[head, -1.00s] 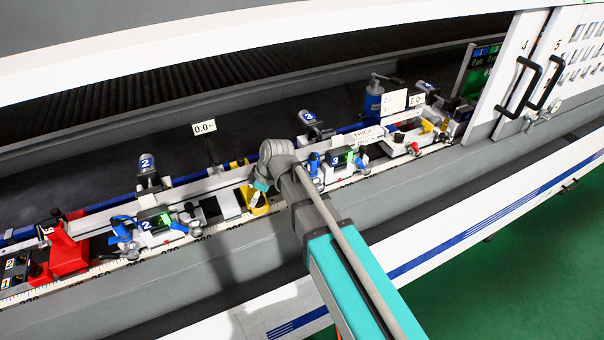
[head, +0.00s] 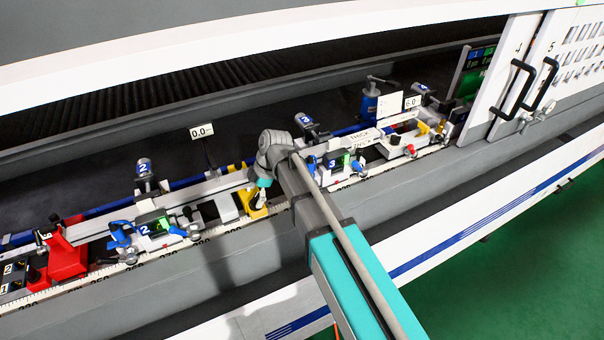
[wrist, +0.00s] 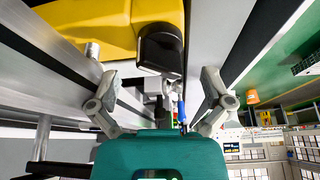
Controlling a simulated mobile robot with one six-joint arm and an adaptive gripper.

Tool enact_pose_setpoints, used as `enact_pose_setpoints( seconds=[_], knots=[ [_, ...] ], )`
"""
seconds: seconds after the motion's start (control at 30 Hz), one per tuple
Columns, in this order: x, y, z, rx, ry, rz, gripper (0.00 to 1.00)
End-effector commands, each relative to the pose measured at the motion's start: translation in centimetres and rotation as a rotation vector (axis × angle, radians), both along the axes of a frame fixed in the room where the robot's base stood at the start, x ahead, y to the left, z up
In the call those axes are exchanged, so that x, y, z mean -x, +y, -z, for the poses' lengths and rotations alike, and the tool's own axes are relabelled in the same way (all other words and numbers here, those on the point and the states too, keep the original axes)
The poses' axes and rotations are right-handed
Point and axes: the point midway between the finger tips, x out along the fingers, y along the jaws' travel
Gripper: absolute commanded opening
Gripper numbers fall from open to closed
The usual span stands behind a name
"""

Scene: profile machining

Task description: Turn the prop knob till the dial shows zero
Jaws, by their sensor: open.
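The yellow prop (head: 252,203) stands on the rail near the middle of the head view, partly hidden by my arm. In the wrist view, a yellow body (wrist: 90,25) fills the top left, with a black rounded knob (wrist: 160,48) on its end. My gripper (wrist: 160,88) is open, with one finger on each side of the knob's line. The knob appears beyond the fingertips, and I see no contact. In the head view my gripper (head: 262,194) is beside the yellow prop. A white sign (head: 202,131) reads 0.0; I cannot tell whether it is the prop's dial.
A clamp unit marked 2 (head: 153,225) stands left of my gripper and one marked 3 (head: 337,164) stands right. A red block (head: 66,254) sits at the far left. Another sign (head: 412,101) reads 6.0. The grey front ledge (head: 240,255) is clear.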

Motion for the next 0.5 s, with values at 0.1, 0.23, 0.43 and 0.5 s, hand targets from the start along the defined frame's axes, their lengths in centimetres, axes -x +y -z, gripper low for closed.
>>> enact_pose_setpoints(
  seconds=[0.1, 0.23, 0.43, 0.5],
  knots=[
    [-0.2, -0.4, -1.5, 0.0, 0.0, 0.002, 1.0],
    [-0.4, -0.8, -2.6, 0.0, 0.0, 0.002, 1.0],
    [-0.6, -1.4, -4.2, 0.001, 0.001, 0.003, 1.0],
    [-0.7, -1.6, -4.8, 0.001, 0.001, 0.003, 1.0]
  ],
)
